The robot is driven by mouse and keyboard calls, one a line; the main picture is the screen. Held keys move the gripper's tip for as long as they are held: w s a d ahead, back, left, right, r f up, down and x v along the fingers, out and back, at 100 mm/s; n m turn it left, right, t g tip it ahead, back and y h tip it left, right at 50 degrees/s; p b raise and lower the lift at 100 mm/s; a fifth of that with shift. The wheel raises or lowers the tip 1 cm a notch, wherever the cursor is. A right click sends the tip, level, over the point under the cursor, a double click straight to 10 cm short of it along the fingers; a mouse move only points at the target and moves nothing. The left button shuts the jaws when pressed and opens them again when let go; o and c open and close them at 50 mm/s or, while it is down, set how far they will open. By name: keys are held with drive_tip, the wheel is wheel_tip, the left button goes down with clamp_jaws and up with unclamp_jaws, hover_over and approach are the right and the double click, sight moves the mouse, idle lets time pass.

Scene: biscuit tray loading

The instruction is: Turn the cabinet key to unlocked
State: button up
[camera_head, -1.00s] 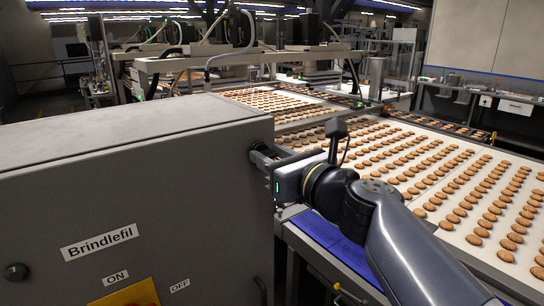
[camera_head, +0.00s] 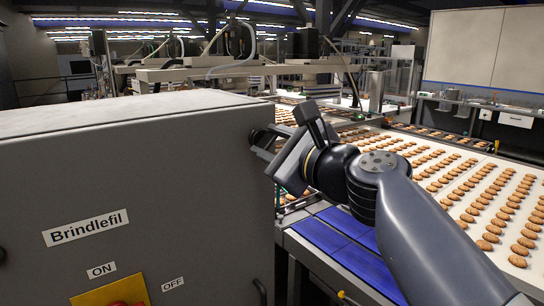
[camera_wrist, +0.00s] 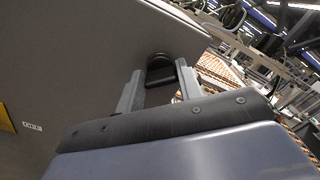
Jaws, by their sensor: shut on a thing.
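The grey cabinet (camera_head: 150,170) fills the left of the head view, with a "Brindlefil" label on its front. My gripper (camera_head: 262,141) is at the cabinet's upper right front corner, its wrist tilted. In the wrist view my gripper (camera_wrist: 161,66) has its two fingers either side of the dark key (camera_wrist: 158,76) and is shut on it. The key stands out from the cabinet face, with a dark rounded part at its top.
A yellow plate (camera_head: 108,294) with a red knob sits low on the cabinet near ON and OFF labels. A dark handle (camera_head: 260,291) is at the lower right of the front. Right of the cabinet, a conveyor (camera_head: 480,195) carries many biscuits.

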drive_tip(key=n+b, duration=0.1)
drive_tip(key=n, duration=0.1)
drive_tip(key=n+b, duration=0.1)
drive_tip(key=b, duration=0.1)
drive_tip(key=n+b, duration=0.1)
drive_tip(key=n, duration=0.1)
drive_tip(key=shift+f+n, duration=0.3)
drive_tip(key=shift+a+r+n+b, duration=0.1)
drive_tip(key=shift+n+b, duration=1.6)
drive_tip(key=shift+n, duration=0.2)
drive_tip(key=o, duration=1)
drive_tip(key=b+v, duration=0.2)
drive_tip(key=v, duration=0.9)
drive_tip(key=shift+w, duration=0.15)
